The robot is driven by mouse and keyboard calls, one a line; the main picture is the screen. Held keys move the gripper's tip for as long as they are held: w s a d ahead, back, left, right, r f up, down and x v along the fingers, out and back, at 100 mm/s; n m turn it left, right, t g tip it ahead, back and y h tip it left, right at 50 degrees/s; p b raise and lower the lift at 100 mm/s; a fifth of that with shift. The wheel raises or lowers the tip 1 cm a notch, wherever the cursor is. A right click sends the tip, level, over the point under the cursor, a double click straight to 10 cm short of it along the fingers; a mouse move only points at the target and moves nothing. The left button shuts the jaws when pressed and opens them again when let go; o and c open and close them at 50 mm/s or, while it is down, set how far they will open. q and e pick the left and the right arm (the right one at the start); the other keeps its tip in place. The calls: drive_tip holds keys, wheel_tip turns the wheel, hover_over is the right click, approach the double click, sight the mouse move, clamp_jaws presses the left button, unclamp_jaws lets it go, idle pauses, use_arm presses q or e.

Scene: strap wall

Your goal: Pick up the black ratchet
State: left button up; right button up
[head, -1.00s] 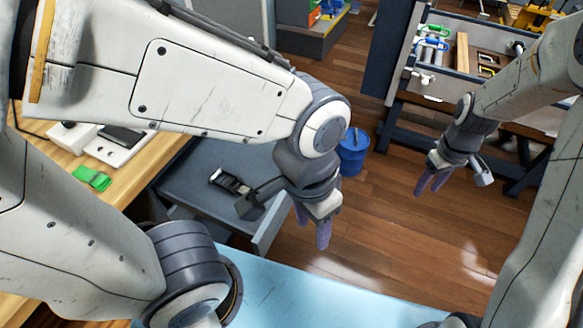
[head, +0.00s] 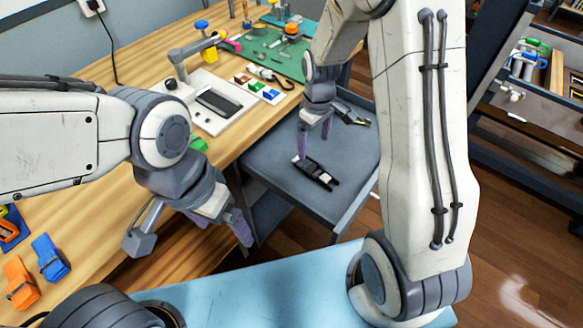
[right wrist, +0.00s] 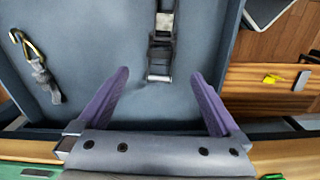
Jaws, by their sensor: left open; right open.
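The black ratchet (head: 318,175), with pale metal parts, lies on the grey tray surface (head: 262,160) beside the wooden bench. My right gripper (head: 314,138) is open and empty, fingers pointing down, just behind the ratchet in the head view. In the right wrist view the ratchet (right wrist: 160,45) lies in line with the gap between the open purple fingers (right wrist: 159,74), its near end around fingertip level in the picture. The fingers do not grip it, and their height above the tray is hard to tell. My left gripper (head: 226,228) is open and empty over the bench's front edge, left of the tray.
A metal hook with a grey strap (right wrist: 36,66) lies on the tray, also seen in the head view (head: 350,114). The tray has raised edges. The wooden bench (head: 110,240) holds an orange buckle (head: 20,285), a blue buckle (head: 48,258) and a white device (head: 212,104).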

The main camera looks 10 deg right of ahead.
sight(311, 167)
wheel_tip(311, 167, down, 10)
drive_tip(key=shift+a+r, duration=0.1)
idle(0.4)
drive_tip(key=c, duration=1.5)
clamp_jaws()
drive_tip(key=shift+r, duration=0.15)
